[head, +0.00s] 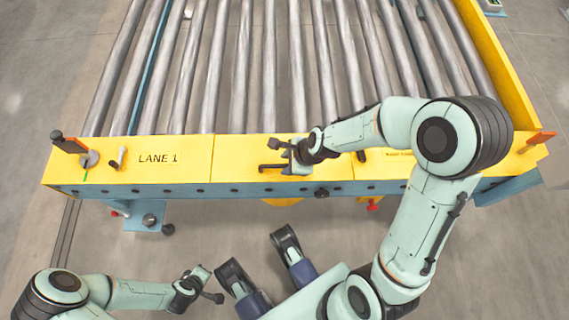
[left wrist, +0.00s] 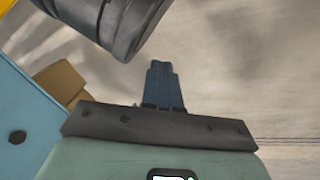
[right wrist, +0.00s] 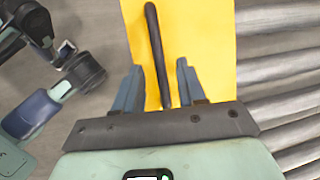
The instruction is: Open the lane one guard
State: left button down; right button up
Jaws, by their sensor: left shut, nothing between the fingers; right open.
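The yellow front cover (head: 230,148) runs along the roller conveyor's near edge, with "LANE 1" printed on its left section. A dark bar handle (head: 270,167) stands on the middle section; it also shows in the right wrist view (right wrist: 154,45). My right gripper (head: 293,163) is over the cover at this handle. Its fingers (right wrist: 157,85) are open, one on each side of the bar; I cannot tell if either touches it. My left gripper (head: 202,286) is low in front of the conveyor, away from the cover. Its fingers (left wrist: 164,85) are shut and empty.
Another orange lever (head: 540,138) is at the right end. Metal rollers (head: 270,65) lie behind the cover. The floor (head: 180,245) in front is mostly clear.

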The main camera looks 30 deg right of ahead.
jog(key=shift+w+a+f, duration=0.15)
jog(key=shift+w+f, duration=0.1)
jog(key=shift+f, duration=0.35)
pick_arm(q)
jog(key=shift+s+f+g, duration=0.4)
jog(key=shift+s+f, duration=0.2)
jog(key=shift+s, duration=0.25)
